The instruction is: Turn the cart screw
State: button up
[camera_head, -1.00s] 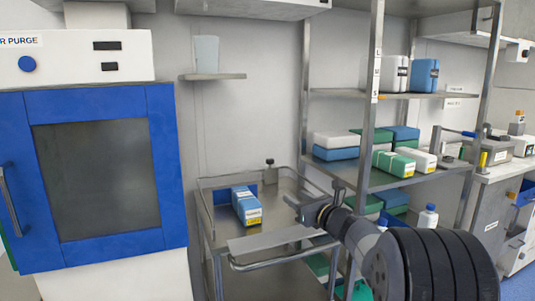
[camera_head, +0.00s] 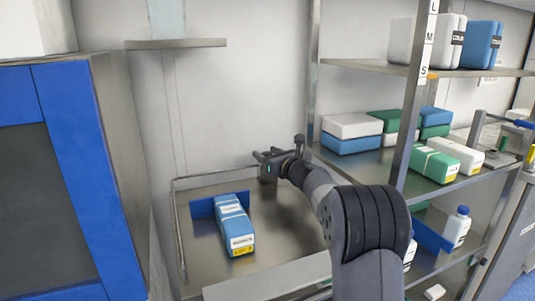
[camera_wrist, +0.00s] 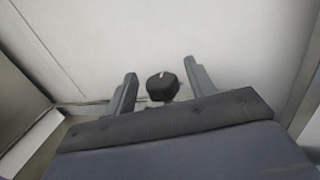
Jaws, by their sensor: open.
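The cart screw shows in the wrist view as a dark round knob (camera_wrist: 162,87) with a light mark on its top. It lies between the two fingers of my gripper (camera_wrist: 160,80), with a gap on each side. The fingers are apart and do not visibly touch it. In the head view my gripper (camera_head: 268,156) is over the back right corner of the metal cart (camera_head: 285,235). There my gripper and wrist hide most of the screw.
A blue and white box (camera_head: 235,225) lies on the cart top beside a blue panel (camera_head: 202,207). A metal shelf rack (camera_head: 345,160) with several boxes stands close on the right. A blue-framed cabinet (camera_head: 75,170) is at the left. The wall is just behind the cart.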

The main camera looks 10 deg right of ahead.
jog(key=shift+w, duration=0.1)
jog(key=shift+c, duration=0.5)
jog(key=c, duration=0.9)
jog(key=shift+o, duration=0.2)
